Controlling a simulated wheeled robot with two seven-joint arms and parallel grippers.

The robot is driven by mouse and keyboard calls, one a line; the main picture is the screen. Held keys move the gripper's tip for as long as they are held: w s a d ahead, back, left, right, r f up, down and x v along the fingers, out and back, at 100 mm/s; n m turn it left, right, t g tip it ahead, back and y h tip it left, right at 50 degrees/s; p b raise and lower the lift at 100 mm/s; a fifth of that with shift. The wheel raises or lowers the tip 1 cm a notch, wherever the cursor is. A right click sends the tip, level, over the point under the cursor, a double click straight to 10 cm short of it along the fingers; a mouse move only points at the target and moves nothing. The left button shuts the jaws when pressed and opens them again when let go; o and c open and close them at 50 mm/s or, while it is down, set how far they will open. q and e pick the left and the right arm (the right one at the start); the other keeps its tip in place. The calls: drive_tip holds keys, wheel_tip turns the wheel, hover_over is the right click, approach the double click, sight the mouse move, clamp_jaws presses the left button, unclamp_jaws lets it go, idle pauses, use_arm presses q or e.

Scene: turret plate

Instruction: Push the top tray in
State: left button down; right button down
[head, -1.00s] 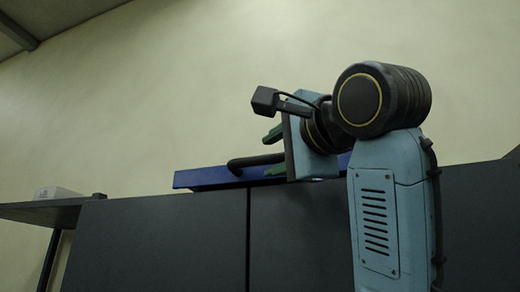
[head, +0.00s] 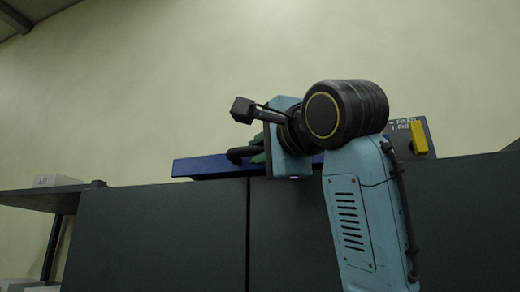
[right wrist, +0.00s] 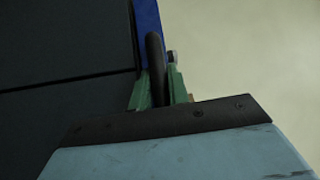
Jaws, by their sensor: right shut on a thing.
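The blue tray (head: 205,166) shows as a long strip just above the top edge of the dark cabinet in the head view. A black bar handle (head: 238,154) stands on its near side. My right gripper (head: 257,151) has green fingers at the handle, partly hidden by its own wrist. In the right wrist view, the fingers (right wrist: 159,88) are on both sides of the black handle (right wrist: 154,55) and shut on it, beside the blue tray edge (right wrist: 146,18). The tray's right part is hidden behind my arm. My left gripper is not in view.
The dark grey cabinet (head: 165,230) fills the lower head view, with a vertical seam. A grey panel with a yellow part (head: 419,138) stands at the right, behind my arm. A shelf (head: 40,197) with a white box (head: 57,180) is at the left.

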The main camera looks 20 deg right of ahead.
drive_tip(key=shift+w+d, duration=0.15)
drive_tip(key=shift+w, duration=0.1)
drive_tip(key=w+d, duration=0.2)
drive_tip(key=w, duration=0.1)
drive_tip(key=shift+p, duration=0.35)
drive_tip(key=shift+s, duration=0.1)
drive_tip(key=c, duration=1.3)
unclamp_jaws()
drive_tip(key=shift+d, duration=0.1)
drive_tip(key=shift+c, duration=0.2)
drive_tip(key=shift+w+f, duration=0.2)
